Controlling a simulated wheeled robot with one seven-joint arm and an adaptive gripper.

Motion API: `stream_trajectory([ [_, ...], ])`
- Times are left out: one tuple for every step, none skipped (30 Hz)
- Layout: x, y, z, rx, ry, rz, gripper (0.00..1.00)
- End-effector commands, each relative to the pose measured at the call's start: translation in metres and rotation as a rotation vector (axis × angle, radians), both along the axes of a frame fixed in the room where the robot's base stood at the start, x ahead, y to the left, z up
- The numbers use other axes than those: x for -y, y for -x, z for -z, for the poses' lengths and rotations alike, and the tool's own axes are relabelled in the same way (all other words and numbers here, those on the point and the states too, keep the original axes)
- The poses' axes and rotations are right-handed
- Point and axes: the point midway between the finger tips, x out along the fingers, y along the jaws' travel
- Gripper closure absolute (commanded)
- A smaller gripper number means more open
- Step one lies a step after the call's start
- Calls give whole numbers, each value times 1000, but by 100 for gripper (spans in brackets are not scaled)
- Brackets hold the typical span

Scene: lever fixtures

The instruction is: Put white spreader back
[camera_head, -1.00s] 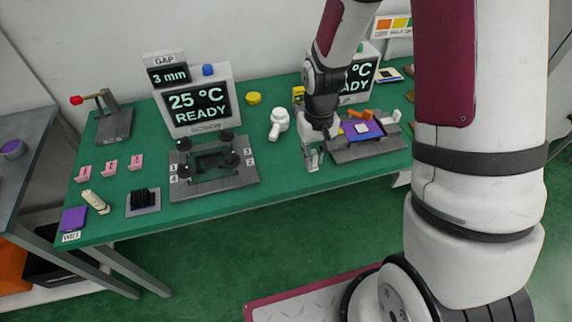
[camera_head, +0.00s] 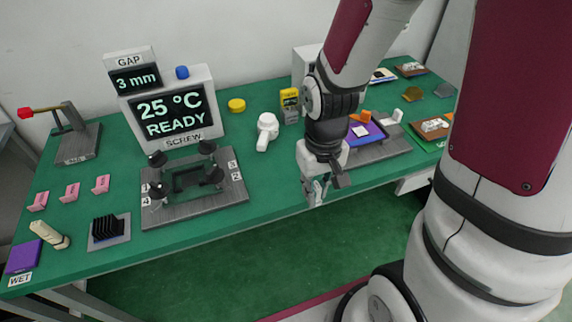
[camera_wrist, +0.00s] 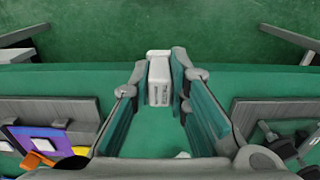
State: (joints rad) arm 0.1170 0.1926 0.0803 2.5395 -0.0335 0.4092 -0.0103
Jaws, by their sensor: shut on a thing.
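My gripper (camera_head: 317,192) is above the front edge of the green table, left of the fixture with the purple plate. In the wrist view its jaws (camera_wrist: 164,72) are closed on a small whitish block with faint markings, which I take to be the white spreader (camera_wrist: 159,85). Only part of it shows between the fingers; in the head view it cannot be told from the gripper. The fixture (camera_head: 390,146) bears a purple plate (camera_head: 364,133) with a white square, an orange piece (camera_head: 364,117) and a small white upright piece (camera_head: 397,116).
The screw press frame (camera_head: 225,186) with black knobs stands left of my gripper, before the "25 °C READY" display (camera_head: 171,113). A white bottle-like object (camera_head: 267,130), yellow disc (camera_head: 237,105) and yellow box (camera_head: 290,104) stand behind. Bare green table lies between frame and fixture.

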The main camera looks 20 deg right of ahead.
Motion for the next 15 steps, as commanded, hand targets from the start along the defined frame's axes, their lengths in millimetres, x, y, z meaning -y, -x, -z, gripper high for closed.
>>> stream_trajectory([
  [0,-3,3,2,0,0,100],
  [0,-3,3,3,0,0,100],
  [-1,-8,3,1,-1,0,100],
  [-2,-13,2,0,-1,-1,100],
  [-2,-18,3,-1,-1,-1,100],
  [-3,-25,3,-1,-1,-1,100],
  [-3,-30,4,-2,-1,0,100],
  [-4,-35,4,-1,-1,0,100],
  [-4,-43,5,0,-1,0,100],
  [-5,-49,5,-1,-1,0,100],
  [-5,-55,6,-1,-1,0,100],
  [-6,-64,7,-1,-1,0,100],
  [-6,-71,8,0,-1,0,100],
  [-7,-78,8,0,-1,0,100],
  [-8,-87,10,-2,-1,0,100],
])
